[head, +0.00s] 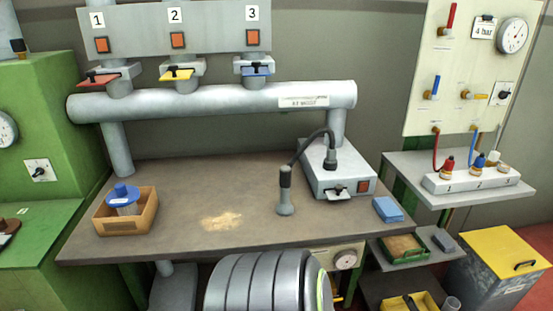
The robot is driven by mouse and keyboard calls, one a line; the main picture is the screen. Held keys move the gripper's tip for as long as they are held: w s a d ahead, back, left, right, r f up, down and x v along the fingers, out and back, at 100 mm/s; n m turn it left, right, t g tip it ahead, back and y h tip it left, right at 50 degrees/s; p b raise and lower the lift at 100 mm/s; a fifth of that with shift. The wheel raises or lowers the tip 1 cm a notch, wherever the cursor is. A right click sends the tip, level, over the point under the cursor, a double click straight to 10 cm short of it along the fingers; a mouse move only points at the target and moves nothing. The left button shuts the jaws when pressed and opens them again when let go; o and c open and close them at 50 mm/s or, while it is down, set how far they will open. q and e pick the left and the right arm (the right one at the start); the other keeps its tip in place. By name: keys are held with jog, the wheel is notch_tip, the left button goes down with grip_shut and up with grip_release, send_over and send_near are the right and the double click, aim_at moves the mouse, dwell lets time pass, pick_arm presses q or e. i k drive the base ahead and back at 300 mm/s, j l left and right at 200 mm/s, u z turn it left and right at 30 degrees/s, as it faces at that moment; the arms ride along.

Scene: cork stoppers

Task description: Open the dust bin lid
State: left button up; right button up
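The dust bin (494,282) stands on the floor at the lower right of the head view. It is a grey box with a label on its front. Its flat yellow lid (497,244) lies shut on top. A black handle (525,265) sits near the front edge of the lid. Neither of my grippers shows in this view.
A workbench (150,235) fills the middle, with a wooden box (140,217) and a grey hose unit (335,172) on it. A shelf with a green-rimmed tray (421,257) stands just left of the bin. A side table (440,205) is behind. Red floor shows at the right.

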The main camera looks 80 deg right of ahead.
aim_at(500, 248)
jog(key=z, duration=4.5)
jog(key=i+l, duration=0.3)
jog(key=i, duration=0.15)
jog(key=i+l+z, duration=0.1)
jog(key=i+l, duration=0.25)
jog(key=i, duration=0.15)
